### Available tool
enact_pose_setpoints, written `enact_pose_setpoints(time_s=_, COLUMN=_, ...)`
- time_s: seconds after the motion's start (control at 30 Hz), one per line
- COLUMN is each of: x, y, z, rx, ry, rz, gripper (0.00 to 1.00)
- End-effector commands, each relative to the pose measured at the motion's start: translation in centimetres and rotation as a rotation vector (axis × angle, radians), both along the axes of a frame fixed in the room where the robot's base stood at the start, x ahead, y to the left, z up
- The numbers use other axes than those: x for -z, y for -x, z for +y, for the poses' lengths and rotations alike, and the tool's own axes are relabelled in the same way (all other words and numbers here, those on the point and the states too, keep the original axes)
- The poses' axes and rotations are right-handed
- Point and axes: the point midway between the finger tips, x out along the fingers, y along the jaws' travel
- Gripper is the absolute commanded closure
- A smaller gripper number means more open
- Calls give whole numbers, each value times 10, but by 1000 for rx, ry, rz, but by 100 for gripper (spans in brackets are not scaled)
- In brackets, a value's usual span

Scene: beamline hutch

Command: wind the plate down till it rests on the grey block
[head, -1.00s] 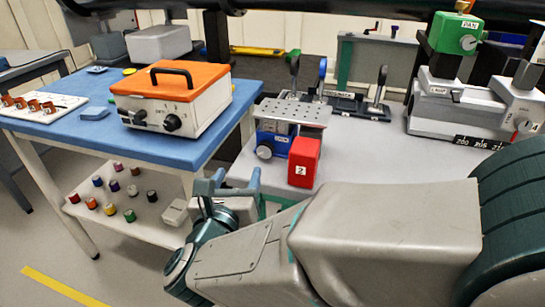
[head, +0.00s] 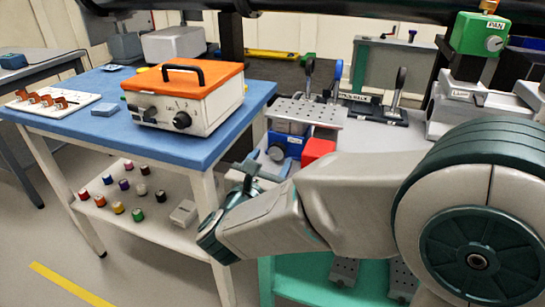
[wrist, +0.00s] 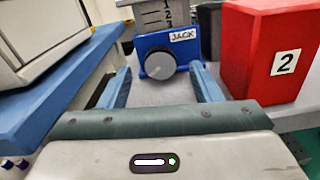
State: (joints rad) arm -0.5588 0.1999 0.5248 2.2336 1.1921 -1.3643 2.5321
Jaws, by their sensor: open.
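The blue jack (head: 288,141), labelled JACK in the wrist view (wrist: 184,50), stands on the light table. Its grey perforated plate (head: 305,112) is raised above the blue body. A round grey knob (wrist: 160,65) faces my gripper (wrist: 160,72). My gripper is open and empty, with one blue finger on each side of the knob's line, short of it. In the head view my gripper (head: 248,172) is low in front of the jack. A dark grey shape (wrist: 209,30) shows right of the jack; I cannot tell whether it is the grey block. The gap under the plate is mostly hidden.
A red block marked 2 (wrist: 265,50) stands close right of the jack. A blue-topped table (head: 95,125) with an orange-lidded box (head: 185,98) is at the left.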

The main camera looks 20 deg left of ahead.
Motion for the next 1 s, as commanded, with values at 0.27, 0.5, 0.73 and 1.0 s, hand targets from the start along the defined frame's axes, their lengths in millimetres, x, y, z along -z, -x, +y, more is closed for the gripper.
enact_pose_setpoints(time_s=0.27, x=0, y=-20, z=-2, rx=0, ry=0, rz=0, gripper=42)
enact_pose_setpoints(time_s=0.5, x=0, y=-20, z=-2, rx=0, ry=0, rz=0, gripper=42)
enact_pose_setpoints(time_s=0.73, x=0, y=-19, z=-2, rx=-1, ry=0, rz=0, gripper=87)
enact_pose_setpoints(time_s=1.0, x=1, y=-19, z=-1, rx=-1, ry=33, rz=0, gripper=86)
